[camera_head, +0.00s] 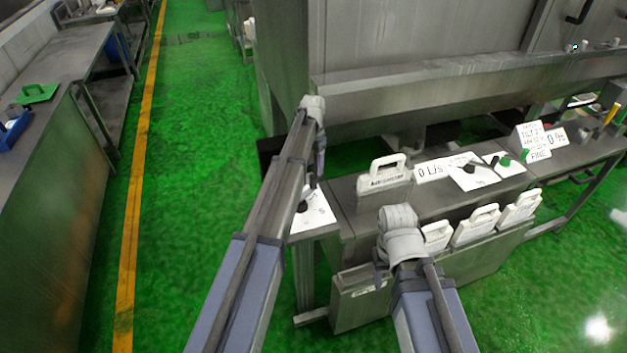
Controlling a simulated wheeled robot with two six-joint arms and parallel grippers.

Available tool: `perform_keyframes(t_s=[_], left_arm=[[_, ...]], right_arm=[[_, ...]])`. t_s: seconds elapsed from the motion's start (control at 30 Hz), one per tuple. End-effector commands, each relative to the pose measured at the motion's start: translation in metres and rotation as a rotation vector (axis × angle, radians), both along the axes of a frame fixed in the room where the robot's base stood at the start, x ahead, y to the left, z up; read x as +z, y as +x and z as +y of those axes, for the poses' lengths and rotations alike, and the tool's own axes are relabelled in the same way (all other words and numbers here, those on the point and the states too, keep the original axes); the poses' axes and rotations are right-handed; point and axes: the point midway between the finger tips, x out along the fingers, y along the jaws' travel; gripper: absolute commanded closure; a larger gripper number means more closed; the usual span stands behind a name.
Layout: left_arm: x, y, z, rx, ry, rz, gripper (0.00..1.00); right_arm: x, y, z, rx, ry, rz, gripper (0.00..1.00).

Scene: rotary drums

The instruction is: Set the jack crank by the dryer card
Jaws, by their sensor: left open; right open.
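My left gripper (320,160) hangs from a grey wrist, above a white plate with a dark knob (313,212); its fingers are small and partly hidden. My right gripper (381,276) points down in front of the steel bench, near the low box at its front; its fingers are mostly hidden by the wrist. Both are open and hold nothing visible. A yellow upright handle (611,113) stands at the far right end of the bench; I cannot tell if it is the jack crank. White signs (533,139) stand beside it, one with lettering like "TILT" and "FINE". No card is clearly readable as the dryer card.
A white handled card (384,175) stands on the bench (345,187), near a "0 L/s" sign (431,169) and plates with black and green knobs. Several handled cards (475,226) sit in the front rack. A large steel drum housing (400,45) rises behind. Green floor is clear at left.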

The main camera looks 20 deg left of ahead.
Motion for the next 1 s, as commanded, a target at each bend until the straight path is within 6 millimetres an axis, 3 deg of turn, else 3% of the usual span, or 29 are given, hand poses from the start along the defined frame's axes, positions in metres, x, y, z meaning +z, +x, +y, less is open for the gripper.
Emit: perform_keyframes(t_s=[0.03,0.4,0.77,1.0], left_arm=[[-0.012,0.0,0.0,0.0,0.0,0.0,0.37],[-0.055,0.0,0.0,0.0,0.0,0.0,0.37],[-0.058,0.0,0.0,0.0,0.0,0.0,0.37],[-0.058,0.0,0.0,0.0,0.0,0.0,0.6]], right_arm=[[-0.012,0.0,0.0,0.001,0.0,0.0,0.5],[-0.055,0.0,0.0,0.002,-0.001,0.0,0.5],[-0.058,0.0,0.0,0.001,-0.001,0.0,0.5],[-0.058,0.0,0.0,0.001,-0.001,0.0,0.5]])
